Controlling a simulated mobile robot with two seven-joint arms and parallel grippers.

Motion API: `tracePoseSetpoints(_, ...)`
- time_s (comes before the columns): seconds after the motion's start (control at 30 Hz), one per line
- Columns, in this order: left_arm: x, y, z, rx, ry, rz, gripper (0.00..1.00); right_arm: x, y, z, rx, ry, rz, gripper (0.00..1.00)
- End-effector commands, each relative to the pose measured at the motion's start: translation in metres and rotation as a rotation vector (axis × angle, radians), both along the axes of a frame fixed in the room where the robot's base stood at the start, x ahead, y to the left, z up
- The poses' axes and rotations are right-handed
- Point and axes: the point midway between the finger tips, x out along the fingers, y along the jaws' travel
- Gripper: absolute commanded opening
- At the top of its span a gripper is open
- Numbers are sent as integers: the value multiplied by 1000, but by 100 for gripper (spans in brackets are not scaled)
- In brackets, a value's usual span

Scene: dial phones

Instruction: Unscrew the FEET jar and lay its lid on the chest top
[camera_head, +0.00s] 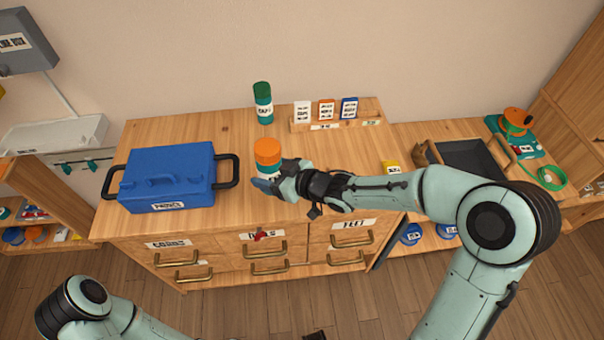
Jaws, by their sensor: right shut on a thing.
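A jar with an orange lid (267,150) stands on the wooden chest top (225,133), near its middle. My right gripper (272,181) reaches it from the right and is shut on its lower body. The lid sits on the jar; the gripper hides most of the label, so I cannot read it. A second jar (263,103), teal with a dark green lid, stands upright farther back; its label is too small to read surely.
A blue box (168,178) with dark side handles fills the chest's left part. A wooden rack (338,122) with three small cards stands at the back right. Labelled drawers (265,252) are in the front. A dark tray (470,158) lies on the right-hand surface.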

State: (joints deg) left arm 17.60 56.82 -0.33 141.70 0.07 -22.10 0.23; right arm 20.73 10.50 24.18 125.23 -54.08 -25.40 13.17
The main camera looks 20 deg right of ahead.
Motion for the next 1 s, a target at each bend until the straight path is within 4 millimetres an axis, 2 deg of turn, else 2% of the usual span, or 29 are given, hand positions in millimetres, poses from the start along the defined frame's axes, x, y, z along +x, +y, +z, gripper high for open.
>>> tracePoseSetpoints(0.2, -9, 0, -19, -1, 11, 0, 43, 37, -86, 23, -7, -12, -267, 0)
tracePoseSetpoints(0.4, -14, 0, -32, 0, 17, 0, 43, 50, -159, 56, -12, -10, -486, 0)
tracePoseSetpoints(0.5, -16, 0, -35, 0, 18, 0, 43, 50, -182, 68, -13, -7, -554, 0)
tracePoseSetpoints(0.6, -17, 0, -38, 0, 19, 0, 43, 50, -195, 72, -15, -4, -590, 0)
tracePoseSetpoints(0.67, -18, 0, -44, 0, 21, 0, 43, 50, -198, 66, -15, -1, -600, 0)
tracePoseSetpoints(0.73, -22, 0, -54, 0, 25, 0, 43, 49, -200, 52, -15, 2, -604, 0)
tracePoseSetpoints(0.9, -27, 0, -76, 0, 31, 0, 43, 49, -199, 5, -15, 6, -603, 0)
tracePoseSetpoints(1.0, -24, 0, -77, 1, 21, 2, 43, 49, -199, -20, -16, 5, -604, 0)
